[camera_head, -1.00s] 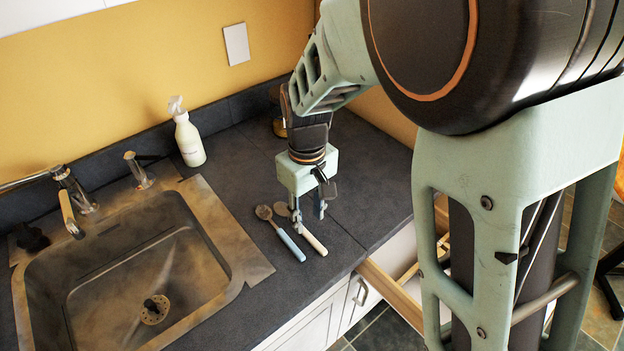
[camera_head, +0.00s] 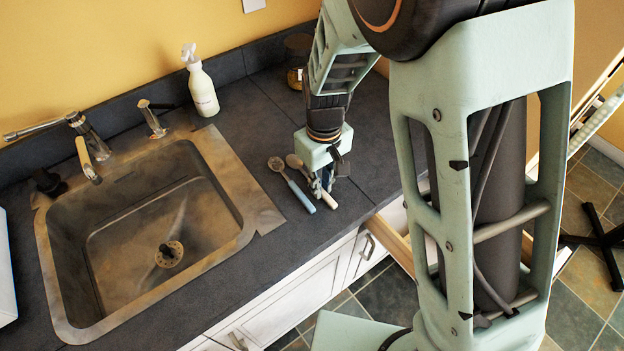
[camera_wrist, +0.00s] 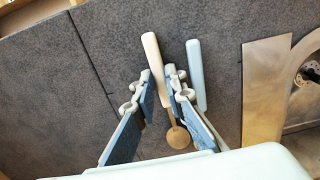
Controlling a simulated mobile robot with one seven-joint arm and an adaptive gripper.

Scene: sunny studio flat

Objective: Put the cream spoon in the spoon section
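The cream spoon (camera_head: 328,200) lies on the dark counter, its bowl toward the wall and its cream handle toward the front edge. My gripper (camera_head: 321,186) is low over its handle. In the wrist view, the cream spoon (camera_wrist: 155,62) passes between the two fingertips of my gripper (camera_wrist: 160,86), with a gap visible, and its brownish bowl lies between the fingers. The fingers are open. Whether they touch the counter is unclear. A spoon section is not recognisable; an open drawer (camera_head: 396,243) shows only its wooden edge beside my column, and its inside is hidden.
A blue-handled spoon (camera_head: 301,196) lies close to the left of the cream one; in the wrist view its handle (camera_wrist: 196,75) is just right of the right finger. A sink (camera_head: 225,185), a spray bottle (camera_head: 202,90) and a jar (camera_head: 296,78) stand around. Counter right of the gripper is clear.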

